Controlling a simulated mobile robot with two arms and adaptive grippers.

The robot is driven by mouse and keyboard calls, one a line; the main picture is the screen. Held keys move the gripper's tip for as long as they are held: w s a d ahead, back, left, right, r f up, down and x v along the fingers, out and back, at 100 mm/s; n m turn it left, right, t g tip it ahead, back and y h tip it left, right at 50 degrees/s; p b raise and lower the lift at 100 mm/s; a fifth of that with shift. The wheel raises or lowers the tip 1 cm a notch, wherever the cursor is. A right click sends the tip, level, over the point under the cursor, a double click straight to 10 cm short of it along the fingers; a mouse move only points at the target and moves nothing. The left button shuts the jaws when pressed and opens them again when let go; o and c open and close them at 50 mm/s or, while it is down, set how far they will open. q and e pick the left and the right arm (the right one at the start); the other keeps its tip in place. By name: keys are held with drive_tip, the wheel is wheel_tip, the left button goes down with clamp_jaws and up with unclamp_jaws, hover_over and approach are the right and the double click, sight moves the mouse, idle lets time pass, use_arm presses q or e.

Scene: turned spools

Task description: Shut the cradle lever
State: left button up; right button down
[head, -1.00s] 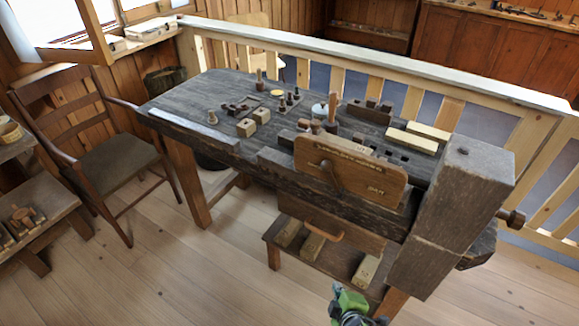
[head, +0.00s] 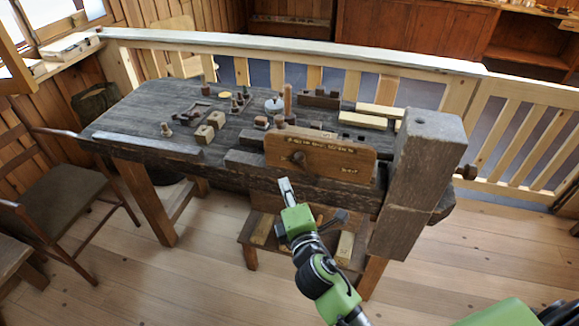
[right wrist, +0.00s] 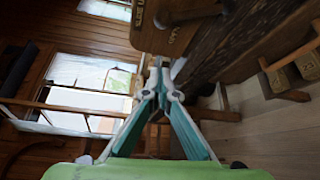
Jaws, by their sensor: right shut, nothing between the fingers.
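A wooden board (head: 335,160) with small lettering is fixed upright on the front of the dark workbench (head: 120,120). A short dark lever or knob (head: 298,158) sits on its face; how it is turned is too small to tell. My right gripper (head: 285,187) is shut and empty, just in front of the bench's front edge, below and a little left of the knob. In the right wrist view its closed fingertips (right wrist: 160,65) are below the board (right wrist: 172,40), where a dark round knob (right wrist: 163,18) shows. They appear apart from it. My left gripper is out of view.
Spools, blocks and pegs stand on the bench top, with light wooden bars (head: 380,110) at its right. A thick post (head: 425,150) rises at the bench's right end. A low shelf (head: 345,250) is below. A chair (head: 60,195) stands left; the front floor is clear.

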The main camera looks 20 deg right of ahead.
sight(307, 169)
drive_tip(key=w, duration=0.3)
drive_tip(key=w+p, duration=0.1)
drive_tip(key=w, duration=0.3)
drive_tip(key=w+f, duration=0.1)
drive_tip(key=w, duration=0.2)
drive_tip(key=shift+w+d, duration=0.15)
drive_tip(key=shift+d, duration=0.15)
drive_tip(key=d, duration=0.1)
drive_tip(key=s+d+p, duration=0.1)
drive_tip(key=d+p, duration=0.1)
drive_tip(key=shift+s+r, duration=0.4)
drive_tip(key=shift+s+d, duration=0.2)
drive_tip(key=shift+d, duration=0.15)
drive_tip(key=shift+w+a, duration=0.1)
drive_tip(key=shift+w, duration=0.05)
